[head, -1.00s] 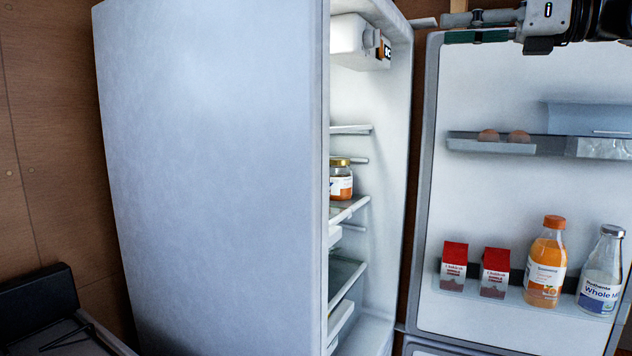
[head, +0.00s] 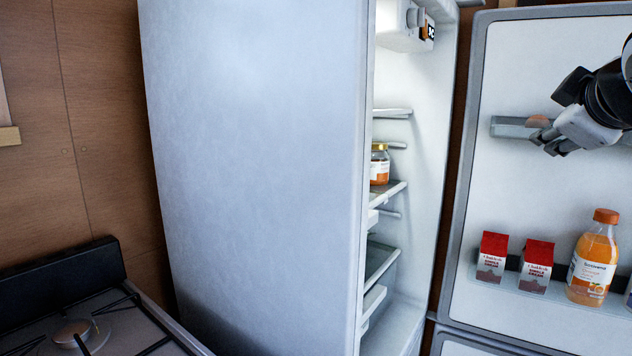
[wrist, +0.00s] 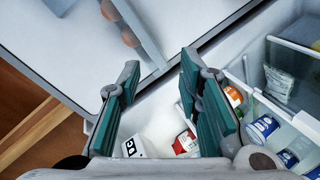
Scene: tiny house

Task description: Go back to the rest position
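My gripper (head: 546,142) is at the right of the head view, in front of the open fridge door's upper shelf. In the wrist view my gripper (wrist: 158,85) shows its two teal-padded fingers apart with nothing held between them. The fridge (head: 255,150) stands in the middle of the head view, and its door (head: 545,60) stands wide open at the right. The wrist view looks past the fingers at the door with eggs (wrist: 120,25) and into the lit interior.
The door's lower shelf holds two red-and-white cartons (head: 492,257) and an orange juice bottle (head: 594,258). A jar (head: 380,166) stands on an inner shelf. A stove (head: 85,325) is at the lower left. A wooden wall (head: 70,150) is behind.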

